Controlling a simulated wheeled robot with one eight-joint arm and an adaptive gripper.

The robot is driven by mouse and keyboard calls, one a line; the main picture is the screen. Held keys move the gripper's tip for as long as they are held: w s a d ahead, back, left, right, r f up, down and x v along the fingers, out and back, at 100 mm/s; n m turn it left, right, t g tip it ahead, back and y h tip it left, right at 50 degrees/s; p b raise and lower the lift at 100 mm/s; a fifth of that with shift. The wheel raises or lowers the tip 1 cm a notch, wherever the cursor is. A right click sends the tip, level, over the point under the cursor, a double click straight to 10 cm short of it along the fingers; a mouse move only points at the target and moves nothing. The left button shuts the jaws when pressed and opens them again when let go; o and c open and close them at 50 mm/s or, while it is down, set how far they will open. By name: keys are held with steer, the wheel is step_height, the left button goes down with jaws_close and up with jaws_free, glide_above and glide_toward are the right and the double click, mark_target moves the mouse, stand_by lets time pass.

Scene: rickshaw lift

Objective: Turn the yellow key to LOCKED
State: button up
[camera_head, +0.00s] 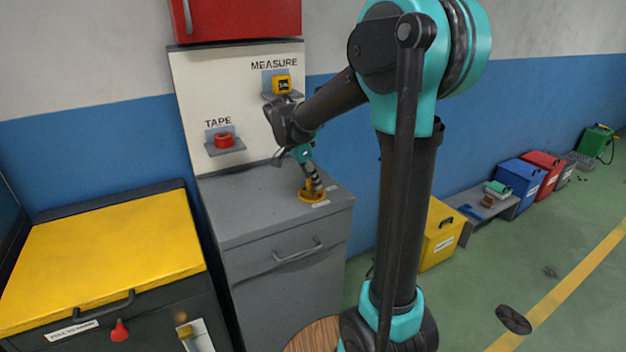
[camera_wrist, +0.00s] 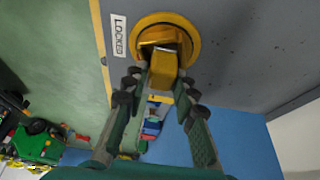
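The yellow key (camera_wrist: 163,68) is an upright tab on a round yellow base (camera_wrist: 193,37), which also shows in the head view (camera_head: 312,197) on top of the grey cabinet. A white LOCKED label (camera_wrist: 119,36) is beside the base in the wrist view. My gripper (camera_wrist: 161,80) is at the key, with its fingertips apart on either side of the tab. It also shows above the base in the head view (camera_head: 314,181), where it mostly hides the key. Gaps show between the fingers and the tab; I cannot tell if a fingertip touches.
The grey cabinet (camera_head: 225,222) stands against a backboard with a red tape roll (camera_head: 224,140) and a yellow measure (camera_head: 282,84) on small shelves. A yellow-topped cabinet (camera_head: 105,250) is at left. Bins and a low bench (camera_head: 482,206) are at right.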

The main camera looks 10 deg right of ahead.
jaws_close()
steer(key=m+g, duration=0.1)
steer(key=m, duration=0.2)
steer(key=shift+r+m, duration=0.1)
steer(key=shift+m, duration=0.2)
steer(key=shift+m+g, duration=0.5)
steer(key=shift+m, duration=0.2)
steer(key=o, duration=0.6)
jaws_free()
steer(key=shift+s, duration=0.1)
